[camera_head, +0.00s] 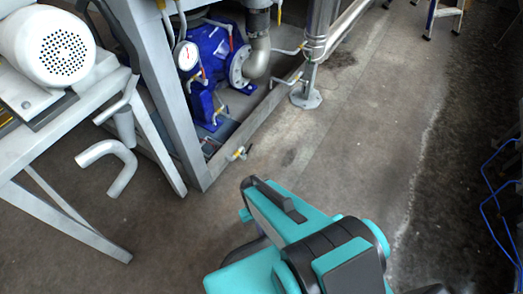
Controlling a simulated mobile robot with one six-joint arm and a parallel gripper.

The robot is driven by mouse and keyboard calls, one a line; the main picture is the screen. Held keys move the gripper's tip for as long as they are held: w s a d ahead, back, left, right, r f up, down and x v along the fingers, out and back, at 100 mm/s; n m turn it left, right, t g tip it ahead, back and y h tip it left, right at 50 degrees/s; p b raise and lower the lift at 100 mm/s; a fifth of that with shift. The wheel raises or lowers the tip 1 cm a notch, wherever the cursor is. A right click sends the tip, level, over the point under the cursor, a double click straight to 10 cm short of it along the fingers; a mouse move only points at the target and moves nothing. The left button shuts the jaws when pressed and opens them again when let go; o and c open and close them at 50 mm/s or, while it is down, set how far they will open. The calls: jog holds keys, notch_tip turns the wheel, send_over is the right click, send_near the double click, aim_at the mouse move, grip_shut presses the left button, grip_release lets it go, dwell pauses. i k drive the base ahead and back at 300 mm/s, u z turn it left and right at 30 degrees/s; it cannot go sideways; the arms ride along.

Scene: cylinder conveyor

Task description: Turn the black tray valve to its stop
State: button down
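I cannot pick out a valve with a clearly black handle. A small pale valve with yellow on it (238,153) sits low at the frame's bottom rail, left of the picture's middle. It is too small to tell how its handle is turned. Behind it, a blue pump (208,58) stands inside the grey frame on a low base. My teal and dark grey arm fills the bottom middle, in front of and to the right of the small valve in the picture. I cannot make out my gripper's fingers.
A grey frame post (172,105) stands left of the pump, with a gauge (187,55) beside it. A bent grey pipe (126,165) and a motor on a stand (50,45) are at left. A steel foot (306,98) stands at upper middle. Bare floor (370,130) is at right.

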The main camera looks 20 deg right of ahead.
aim_at(244, 158)
jog(key=z, duration=0.1)
jog(key=k, duration=1.05)
jog(key=u, duration=1.05)
jog(key=i, duration=1.05)
jog(key=u, duration=0.05)
